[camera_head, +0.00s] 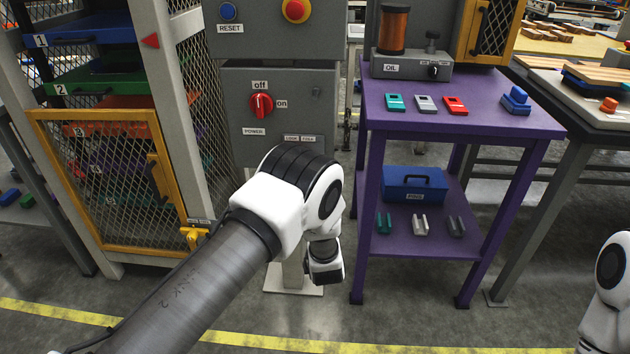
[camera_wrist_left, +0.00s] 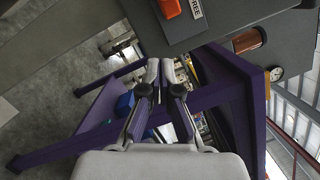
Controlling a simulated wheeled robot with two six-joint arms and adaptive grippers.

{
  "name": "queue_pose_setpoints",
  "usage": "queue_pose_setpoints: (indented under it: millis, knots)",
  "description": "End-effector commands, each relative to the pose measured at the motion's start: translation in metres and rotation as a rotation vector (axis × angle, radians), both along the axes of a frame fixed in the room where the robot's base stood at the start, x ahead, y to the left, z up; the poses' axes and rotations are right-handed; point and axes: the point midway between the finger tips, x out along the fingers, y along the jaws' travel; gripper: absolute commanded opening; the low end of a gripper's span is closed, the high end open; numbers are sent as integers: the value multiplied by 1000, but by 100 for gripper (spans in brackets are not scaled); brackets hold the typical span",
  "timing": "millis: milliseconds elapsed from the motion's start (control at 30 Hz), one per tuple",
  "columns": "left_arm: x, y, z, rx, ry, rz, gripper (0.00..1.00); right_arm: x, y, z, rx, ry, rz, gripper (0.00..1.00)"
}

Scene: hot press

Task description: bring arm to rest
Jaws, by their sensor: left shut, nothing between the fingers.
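My left arm (camera_head: 225,270) comes in from the lower left in the head view and bends down in front of the grey control cabinet; its gripper is hidden there. In the left wrist view my left gripper (camera_wrist_left: 160,74) shows with its fingers together and nothing between them. It points toward the purple table (camera_wrist_left: 88,145), with a gap I cannot judge. Part of my right arm (camera_head: 608,300) shows at the right edge of the head view; its gripper is out of view.
The grey control cabinet (camera_head: 290,90) with a red knob (camera_head: 261,105) stands behind my left arm. The purple table (camera_head: 480,125) is to its right, with a blue toolbox (camera_head: 415,185) on its lower shelf. A yellow-framed cage door (camera_head: 120,245) is at left. Floor in front is clear.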

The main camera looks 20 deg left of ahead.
Motion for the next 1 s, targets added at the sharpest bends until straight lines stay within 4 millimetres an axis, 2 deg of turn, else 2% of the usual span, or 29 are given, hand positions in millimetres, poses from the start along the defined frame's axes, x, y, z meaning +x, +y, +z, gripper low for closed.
queue_pose_setpoints:
  millis: [167, 600, 667, 700, 767, 867, 900, 967, 1000]
  knots:
    - [-13, -7, -1, 0, -1, 0, 0, 0, 0, 2, 0, 0, -1, 0]
    - [-13, -6, -3, 0, 1, 0, 0, 0, 0, 1, 0, 0, -1, 0]
    - [-15, 3, -7, -4, 8, 16, 0, 0, 0, 1, 0, 0, -1, 0]
    - [-19, 13, -13, -6, 24, 33, 0, 0, 0, 1, 0, 0, -1, 0]
    - [-36, 31, -32, -1, 86, 51, 0, 0, 0, 1, 0, 0, -1, 0]
    - [-84, 54, -88, -84, 281, 22, 0, 0, 0, 1, 0, 0, -1, 0]
    - [-110, 59, -113, -186, 358, 11, 0, 0, 0, 1, 0, 0, -1, 0]
    - [-152, 61, -148, -382, 462, 15, 0, 0, 0, 2, 0, 0, -1, 0]
    - [-183, 59, -168, -523, 526, 39, 0, 0, 0, 2, 0, 0, -1, 0]
